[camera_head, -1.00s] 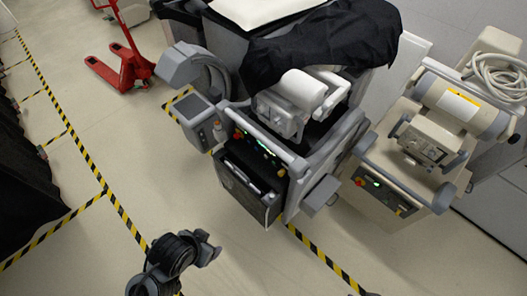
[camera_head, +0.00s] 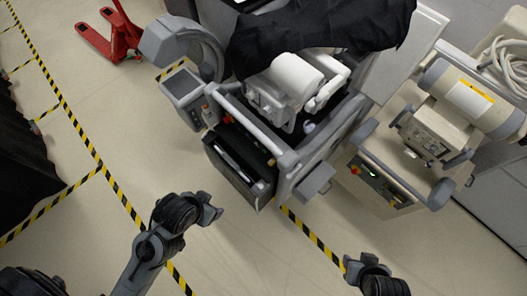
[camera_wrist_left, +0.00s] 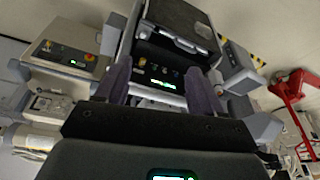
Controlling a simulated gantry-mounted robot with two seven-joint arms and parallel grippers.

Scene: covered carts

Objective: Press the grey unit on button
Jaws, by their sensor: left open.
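The grey unit (camera_head: 290,190) is a dark grey cart at the middle of the head view. Its control panel lies partly hidden behind a grey handle bar (camera_head: 262,125); a red knob (camera_head: 228,118) and an orange one (camera_head: 271,162) show at its ends. In the left wrist view the panel (camera_wrist_left: 158,70) has a lit green display (camera_wrist_left: 163,84) and small knobs; I cannot tell which is the on button. My left gripper (camera_head: 211,209) is open and empty, apart from the cart's front. My right gripper (camera_head: 357,266) is at the bottom right, its jaws unclear.
A beige unit (camera_head: 385,178) with its own lit panel stands close on the right. A red pallet jack (camera_head: 112,38) is at the upper left. The floor before the carts is clear.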

